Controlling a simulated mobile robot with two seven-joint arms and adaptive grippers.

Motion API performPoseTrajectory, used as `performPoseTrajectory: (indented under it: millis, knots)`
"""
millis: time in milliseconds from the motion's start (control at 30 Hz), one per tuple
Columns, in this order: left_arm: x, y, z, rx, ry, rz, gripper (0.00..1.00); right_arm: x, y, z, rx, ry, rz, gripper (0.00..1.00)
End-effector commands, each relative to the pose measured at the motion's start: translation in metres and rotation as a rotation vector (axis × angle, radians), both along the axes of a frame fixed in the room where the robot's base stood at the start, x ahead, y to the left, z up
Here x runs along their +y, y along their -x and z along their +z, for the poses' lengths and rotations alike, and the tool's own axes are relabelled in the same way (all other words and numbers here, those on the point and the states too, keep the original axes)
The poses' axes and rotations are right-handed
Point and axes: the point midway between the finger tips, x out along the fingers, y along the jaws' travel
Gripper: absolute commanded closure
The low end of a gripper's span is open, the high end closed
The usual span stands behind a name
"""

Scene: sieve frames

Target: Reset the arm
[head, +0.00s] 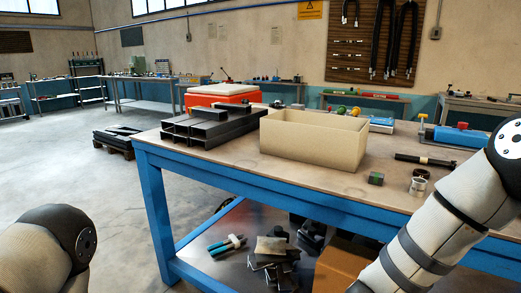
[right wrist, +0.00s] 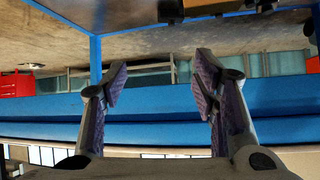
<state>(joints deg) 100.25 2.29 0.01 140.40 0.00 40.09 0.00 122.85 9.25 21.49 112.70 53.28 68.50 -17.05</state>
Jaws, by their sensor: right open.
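My right arm (head: 440,228) comes in at the right of the head view, in front of the blue-framed workbench (head: 265,187). It runs down out of the picture, so its gripper is not seen there. In the right wrist view my right gripper (right wrist: 161,80) is open, with nothing between its two fingers. A blue beam (right wrist: 165,108) crosses behind the fingers. Part of my left arm (head: 50,245) shows at the lower left of the head view. My left gripper is outside both views.
The lower shelf (head: 215,235) holds loose parts.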

Motion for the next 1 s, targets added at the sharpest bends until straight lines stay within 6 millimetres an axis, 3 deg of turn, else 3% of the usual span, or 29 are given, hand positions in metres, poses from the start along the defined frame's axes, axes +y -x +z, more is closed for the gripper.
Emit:
performPoseTrajectory:
  millis: [33, 100, 167, 200, 333, 400, 500, 633, 1000]
  knots:
    - [0.0, -0.001, 0.0, -0.003, 0.0, 0.0, 0.6, 0.008, 0.025, -0.035, 0.089, -0.012, 0.106, 0.46]
    - [0.0, -0.001, 0.0, -0.003, 0.0, 0.0, 0.6, 0.02, 0.065, -0.079, 0.22, -0.049, 0.25, 0.46]
    - [0.0, -0.001, 0.0, -0.004, 0.0, 0.0, 0.6, 0.029, 0.106, -0.111, 0.341, -0.091, 0.355, 0.46]
    - [0.0, -0.001, 0.0, -0.004, 0.0, 0.0, 0.6, 0.034, 0.137, -0.128, 0.426, -0.124, 0.418, 0.46]
    - [0.0, -0.001, 0.0, -0.003, 0.0, 0.0, 0.6, 0.045, 0.24, -0.162, 0.696, -0.234, 0.575, 0.46]
    - [0.0, -0.001, 0.0, -0.003, 0.0, 0.0, 0.6, 0.047, 0.288, -0.168, 0.819, -0.287, 0.629, 0.46]
    - [0.0, -0.001, 0.0, -0.003, 0.0, 0.0, 0.6, 0.048, 0.338, -0.167, 0.95, -0.346, 0.679, 0.46]
    - [0.0, -0.001, 0.0, -0.003, 0.0, 0.0, 0.6, 0.048, 0.366, -0.163, 1.024, -0.381, 0.705, 0.46]
    - [0.0, -0.001, 0.0, -0.003, 0.0, 0.0, 0.6, 0.048, 0.367, -0.163, 1.028, -0.384, 0.709, 0.46]
